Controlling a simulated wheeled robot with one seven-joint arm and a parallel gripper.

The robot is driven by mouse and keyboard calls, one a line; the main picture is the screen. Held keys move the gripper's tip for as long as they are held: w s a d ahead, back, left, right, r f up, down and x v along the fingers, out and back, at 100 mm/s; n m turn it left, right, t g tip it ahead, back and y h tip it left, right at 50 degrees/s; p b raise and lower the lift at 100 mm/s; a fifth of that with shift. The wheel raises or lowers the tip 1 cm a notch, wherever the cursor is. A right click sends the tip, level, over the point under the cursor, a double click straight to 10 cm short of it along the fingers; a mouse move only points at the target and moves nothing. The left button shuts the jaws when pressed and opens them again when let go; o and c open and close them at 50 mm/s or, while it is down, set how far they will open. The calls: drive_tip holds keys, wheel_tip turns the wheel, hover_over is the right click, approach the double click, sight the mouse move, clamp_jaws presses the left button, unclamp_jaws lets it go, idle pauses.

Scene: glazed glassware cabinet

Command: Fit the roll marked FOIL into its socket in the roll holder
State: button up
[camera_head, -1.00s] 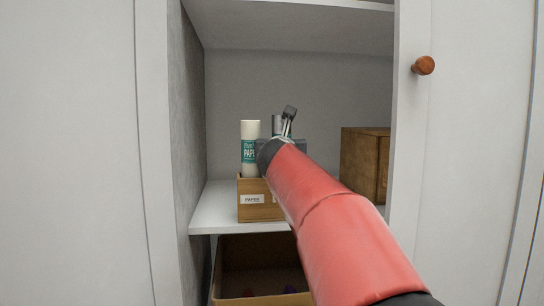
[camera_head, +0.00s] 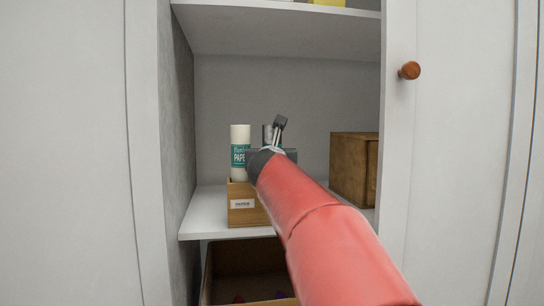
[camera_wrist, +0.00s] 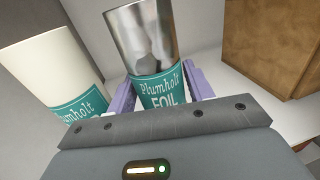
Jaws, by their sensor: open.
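The FOIL roll (camera_wrist: 148,45) is a shiny silver cylinder with a teal label, large in the wrist view. In the head view only a bit of its silver top (camera_head: 267,131) shows behind my gripper (camera_head: 277,147). My gripper is open in the wrist view (camera_wrist: 160,88), with one purple finger on each side of the roll's label. I cannot tell whether they touch it. The wooden roll holder (camera_head: 242,216) stands on the cabinet shelf, with a PAPER tag on its front. My arm hides its right part and the FOIL roll's foot.
The cream PAPER roll (camera_head: 240,136) stands upright in the holder's left part, close beside the FOIL roll. A brown wooden box (camera_head: 350,165) stands to the right. An upper shelf (camera_head: 280,30) is overhead. An open bin (camera_head: 225,262) is below. A door with a round knob (camera_head: 409,70) is at right.

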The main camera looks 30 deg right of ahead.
drive_tip(key=v, duration=1.1)
drive_tip(key=s+a+f+n+y, duration=0.3)
drive_tip(key=a+f+n+y, duration=0.4)
drive_tip(key=n, duration=0.6)
drive_tip(key=s+a+f+n+y, duration=0.3)
drive_tip(key=s+a+f+n, duration=0.15)
drive_tip(key=a+n, duration=0.6)
drive_tip(key=s+d+f+n+g, duration=0.1)
drive_tip(key=s+f+n+g, duration=0.2)
drive_tip(key=s+f+n, duration=0.2)
drive_tip(key=s+d+f+n+g+h, duration=0.1)
drive_tip(key=s+f+n+g, duration=0.3)
drive_tip(key=f, duration=0.7)
drive_tip(key=s+d+f+n+g, duration=0.2)
drive_tip(key=s+f+n+g, duration=0.1)
drive_tip(key=s+f+n, duration=0.5)
drive_tip(key=shift+d+f+n+h, duration=0.15)
drive_tip(key=shift+d+n+h, duration=0.15)
drive_tip(key=shift+n+h, duration=0.15)
drive_tip(key=shift+c, duration=0.3)
